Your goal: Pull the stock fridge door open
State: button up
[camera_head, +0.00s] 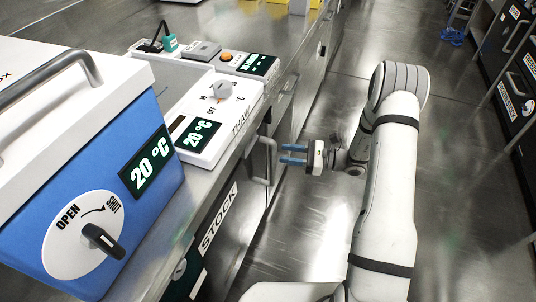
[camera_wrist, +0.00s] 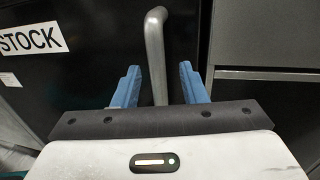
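The stock fridge door (camera_wrist: 85,75) is a dark panel with a white STOCK label (camera_wrist: 32,40); the label also shows in the head view (camera_head: 218,218), under the counter. The door looks closed. Its grey bar handle (camera_wrist: 155,55) stands upright near the door's right edge in the wrist view, and it also shows in the head view (camera_head: 270,160). My gripper (camera_wrist: 158,85) is open, with one blue finger on each side of the handle's line. In the head view my gripper (camera_head: 283,154) points left at the handle. I cannot tell how deep the handle sits between the fingers.
Grey drawers (camera_wrist: 265,45) adjoin the door on the right. On the counter stand a blue box (camera_head: 110,190) with an OPEN/SHUT dial and a white THAW unit (camera_head: 238,105). The metal floor (camera_head: 300,245) beside the counter is clear. Dark cabinets (camera_head: 515,70) line the far right.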

aim_at(274, 151)
jog(key=a, duration=0.3)
jog(key=a+b, duration=0.1)
jog(key=a, duration=0.1)
jog(key=shift+w+a, duration=0.1)
jog(key=shift+w, duration=0.25)
jog(key=shift+r, duration=0.1)
grip_shut()
jog(key=shift+w, duration=0.1)
